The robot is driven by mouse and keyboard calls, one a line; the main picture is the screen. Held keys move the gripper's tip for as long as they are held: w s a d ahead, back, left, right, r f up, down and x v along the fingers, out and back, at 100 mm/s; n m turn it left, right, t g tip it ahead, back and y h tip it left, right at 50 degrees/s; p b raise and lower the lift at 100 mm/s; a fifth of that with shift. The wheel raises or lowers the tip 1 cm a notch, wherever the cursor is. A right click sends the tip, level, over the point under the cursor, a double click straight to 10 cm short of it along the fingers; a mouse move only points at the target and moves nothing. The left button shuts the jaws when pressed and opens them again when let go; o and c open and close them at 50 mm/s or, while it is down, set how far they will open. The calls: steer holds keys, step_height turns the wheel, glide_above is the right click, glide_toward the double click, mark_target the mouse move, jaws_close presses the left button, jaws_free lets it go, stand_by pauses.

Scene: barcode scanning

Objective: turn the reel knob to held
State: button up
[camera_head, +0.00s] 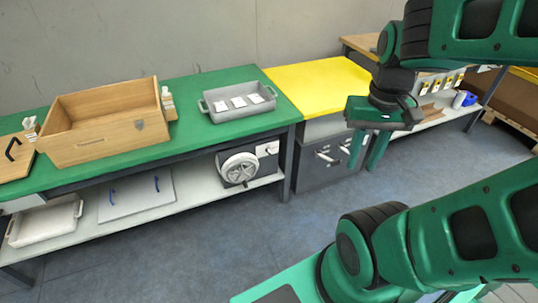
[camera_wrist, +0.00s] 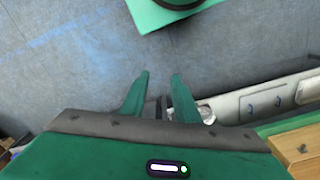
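A round grey-white spoked reel (camera_head: 239,168) is mounted on the front of a dark unit on the lower shelf under the green bench. A light panel (camera_head: 267,149) with small dark details sits at the unit's upper right. The knob and its setting are too small to tell. My gripper (camera_head: 363,167) is in the air to the right of the reel, well apart from it. Its two fingers point down, are spread and hold nothing. In the wrist view the open fingers (camera_wrist: 158,88) are over the floor, and a whitish round thing, partly hidden, shows beside the right finger.
The green bench (camera_head: 190,115) carries a wooden box (camera_head: 106,122) and a grey tray (camera_head: 238,103) with white cards. Its leg (camera_head: 288,165) stands right of the reel. A dark grey cabinet (camera_head: 318,172) stands under the yellow top (camera_head: 318,82). The floor in front is clear.

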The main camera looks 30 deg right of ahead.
steer(key=w+d+f+n+t, duration=0.1)
steer(key=w+f+n+t, duration=0.2)
steer(key=w, duration=0.8)
steer(key=w+f+n, duration=0.3)
steer(key=w+f, duration=0.1)
steer(key=w, duration=0.7)
steer(key=w+a+f+n+t+y, duration=0.1)
steer(key=w+f+n+t+y, duration=0.15)
steer(key=w+f, duration=0.8)
steer(key=w+a+f+n+t+y, duration=0.1)
steer(key=w+f+t, duration=0.3)
steer(key=w+f, duration=0.65)
steer(key=m+t+h, duration=0.2)
steer(key=t, duration=0.1)
glide_toward(270, 152)
steer(key=a+r, duration=0.5)
steer(key=r, duration=0.1)
steer(key=s+d+f+m+h, duration=0.1)
steer(key=d+f+m+h, duration=0.15)
steer(key=f, duration=0.35)
steer(key=shift+t, duration=0.35)
steer(key=shift+d+x, duration=0.2)
steer(key=shift+x, duration=2.3)
steer(key=shift+d+x, duration=0.2)
steer(key=shift+x, duration=2.35)
steer(key=shift+s+f, duration=0.15)
steer(key=shift+f, duration=0.05)
jaws_close()
